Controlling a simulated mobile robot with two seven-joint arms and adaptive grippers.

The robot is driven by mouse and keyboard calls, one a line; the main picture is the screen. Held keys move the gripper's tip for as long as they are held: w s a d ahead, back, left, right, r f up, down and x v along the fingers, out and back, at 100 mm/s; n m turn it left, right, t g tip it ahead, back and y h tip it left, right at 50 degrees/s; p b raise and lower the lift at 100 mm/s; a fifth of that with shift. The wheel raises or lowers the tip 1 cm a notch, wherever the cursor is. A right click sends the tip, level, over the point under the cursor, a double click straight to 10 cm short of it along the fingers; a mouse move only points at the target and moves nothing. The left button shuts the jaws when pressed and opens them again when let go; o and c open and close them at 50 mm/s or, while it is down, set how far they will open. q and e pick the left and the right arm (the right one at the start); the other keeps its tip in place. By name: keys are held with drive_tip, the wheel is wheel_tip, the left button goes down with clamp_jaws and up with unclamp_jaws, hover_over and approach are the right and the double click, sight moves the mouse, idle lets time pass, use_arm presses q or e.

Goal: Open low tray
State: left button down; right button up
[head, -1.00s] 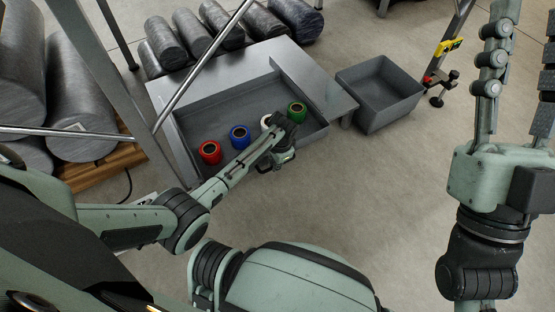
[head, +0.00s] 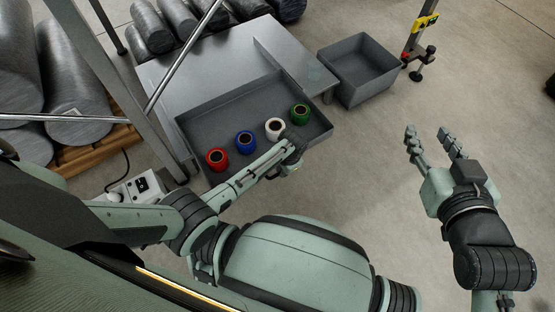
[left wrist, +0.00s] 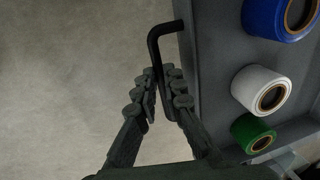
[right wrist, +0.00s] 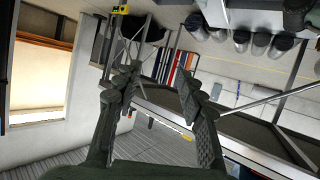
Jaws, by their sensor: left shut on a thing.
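The low tray (head: 262,101) is a grey drawer drawn out from under a metal table top. In the left wrist view the tray's front wall (left wrist: 205,75) carries a black bent handle (left wrist: 154,46). My left gripper (left wrist: 159,82) is shut on this handle; in the head view the left gripper (head: 294,150) is at the tray's front and hides the handle. My right gripper (head: 427,131) is open and empty, away to the right.
The metal table top (head: 205,65) covers the tray's back. An empty grey bin (head: 360,72) stands on the floor to the right. Metal rolls (head: 190,20) lie behind, and larger rolls (head: 75,95) on the left. Floor (head: 375,150) right of the tray is clear.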

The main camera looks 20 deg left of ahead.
use_arm(q)
drive_tip(key=shift+s+d, duration=0.65)
drive_tip(key=shift+d, duration=0.2)
use_arm(e)
drive_tip(key=shift+g+h, duration=0.5)
drive_tip(key=shift+g, duration=0.4)
drive_tip(key=shift+s+d+f, duration=0.5)
drive_tip(key=shift+d+f, duration=0.25)
drive_tip(key=shift+s+d+f, duration=0.45)
drive_tip(key=shift+d+f, duration=0.3)
use_arm(q)
drive_tip(key=c, duration=1.6)
unclamp_jaws()
drive_tip(key=shift+r, duration=0.1)
wheel_tip(320, 180, up, 10)
